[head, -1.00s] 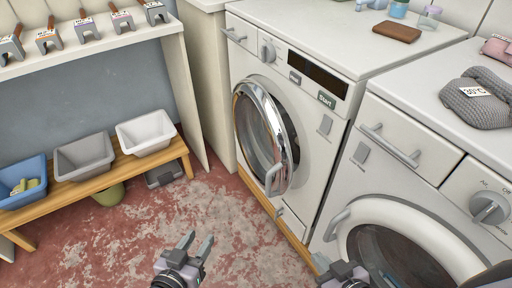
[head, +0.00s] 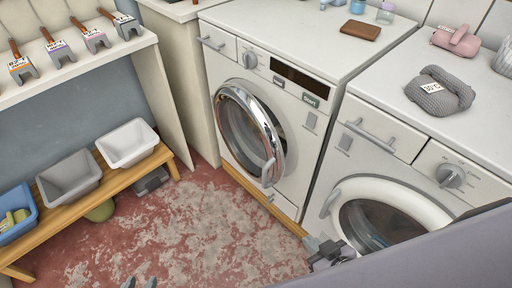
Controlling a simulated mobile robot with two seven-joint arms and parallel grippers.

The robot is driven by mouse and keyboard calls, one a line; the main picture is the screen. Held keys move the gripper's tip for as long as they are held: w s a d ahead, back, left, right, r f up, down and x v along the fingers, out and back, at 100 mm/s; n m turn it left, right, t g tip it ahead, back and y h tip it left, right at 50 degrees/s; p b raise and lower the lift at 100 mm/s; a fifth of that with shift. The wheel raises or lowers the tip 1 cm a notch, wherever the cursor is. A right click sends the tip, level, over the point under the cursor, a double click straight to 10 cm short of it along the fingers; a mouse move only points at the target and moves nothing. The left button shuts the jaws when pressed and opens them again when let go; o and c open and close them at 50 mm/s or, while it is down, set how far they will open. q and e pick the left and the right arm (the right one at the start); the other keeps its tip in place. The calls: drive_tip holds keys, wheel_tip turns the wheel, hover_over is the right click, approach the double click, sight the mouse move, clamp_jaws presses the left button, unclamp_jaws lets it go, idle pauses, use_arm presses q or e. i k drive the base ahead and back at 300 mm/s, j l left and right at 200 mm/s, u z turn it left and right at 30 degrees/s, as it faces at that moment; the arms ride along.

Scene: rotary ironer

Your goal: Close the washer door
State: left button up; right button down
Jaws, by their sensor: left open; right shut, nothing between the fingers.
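A white front-loading machine (head: 300,140) with a dark display and a Start button stands in the middle. Its round chrome-rimmed door (head: 279,130) looks slightly ajar, with the handle (head: 268,172) at its lower right. To its right is a second white machine (head: 405,172) with a white-rimmed round door (head: 437,212) and a dial. My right gripper (head: 314,245) is shut and empty, low in front of the gap between the machines, apart from the chrome door. My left gripper (head: 140,283) is open at the bottom edge, over the floor, mostly out of view.
A wooden bench (head: 100,208) with blue, grey and white bins stands at the left, below a shelf (head: 85,72) of tagged tools. Folded grey cloth (head: 440,92) and small items lie on the machine tops. Floor (head: 180,230) before the chrome door is clear. My arm covers the lower right.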

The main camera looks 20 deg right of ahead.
sight(272, 173)
drive_tip(key=i+j+z, duration=0.2)
drive_tip(key=j, duration=0.25)
drive_tip(key=i+j+z, duration=0.2)
drive_tip(key=j, duration=0.25)
drive_tip(key=i+j+z, duration=0.2)
drive_tip(key=j, duration=0.25)
drive_tip(key=j+z, duration=0.15)
drive_tip(key=j, duration=0.35)
drive_tip(key=j+z, duration=0.2)
drive_tip(key=j, duration=0.3)
drive_tip(key=i, duration=0.05)
